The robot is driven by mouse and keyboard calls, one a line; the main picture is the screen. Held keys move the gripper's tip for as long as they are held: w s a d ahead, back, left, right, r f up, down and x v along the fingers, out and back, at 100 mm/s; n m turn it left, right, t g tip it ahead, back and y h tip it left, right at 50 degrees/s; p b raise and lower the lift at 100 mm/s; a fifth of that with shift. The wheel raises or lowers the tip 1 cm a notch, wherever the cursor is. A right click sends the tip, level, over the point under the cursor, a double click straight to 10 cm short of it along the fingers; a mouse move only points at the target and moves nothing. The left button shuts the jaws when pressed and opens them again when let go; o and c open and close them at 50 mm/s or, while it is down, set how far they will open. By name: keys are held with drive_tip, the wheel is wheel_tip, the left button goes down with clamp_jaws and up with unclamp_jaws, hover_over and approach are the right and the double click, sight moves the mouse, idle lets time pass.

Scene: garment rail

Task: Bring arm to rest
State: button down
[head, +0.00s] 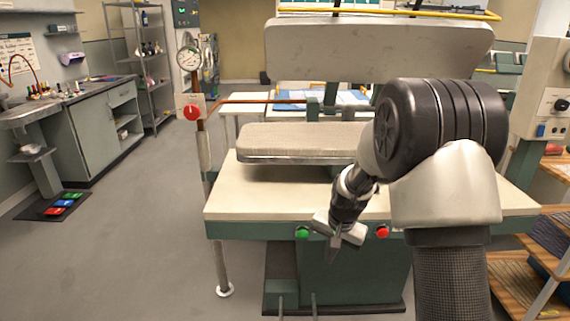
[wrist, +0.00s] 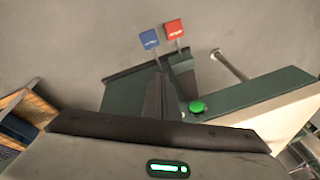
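My arm reaches forward from the right of the head view, bent, with my gripper (head: 332,256) hanging in front of the press table's front edge. The gripper is between a green button (head: 302,233) and a red button (head: 382,231), and its fingers point down. In the wrist view the dark fingers (wrist: 160,98) lie close together with nothing seen between them. The gripper looks empty and apart from the buttons. The green button also shows in the wrist view (wrist: 197,107), to the right of the fingers.
The pressing machine has a pale table (head: 232,200), a padded lower board (head: 290,139) and a raised upper plate (head: 380,48). A blue pedal (wrist: 150,38) and a red pedal (wrist: 174,30) stand near the floor. Wooden shelving (head: 505,285) stands right. Floor at left is open.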

drive_tip(key=s+r+n+t, duration=0.2)
drive_tip(key=s+r+n, duration=0.2)
drive_tip(key=s+r, duration=1.65)
drive_tip(key=s+d+r+n, duration=0.2)
drive_tip(key=s+r, duration=0.1)
drive_tip(key=s, duration=0.7)
wheel_tip(320, 180, up, 24)
drive_tip(key=p, duration=2.3)
drive_tip(key=shift+w+a+f+t+h+p, duration=0.2)
drive_tip(key=shift+w+f+t+h+p, duration=0.1)
drive_tip(key=shift+h+p, duration=0.1)
drive_tip(key=shift+w, duration=0.1)
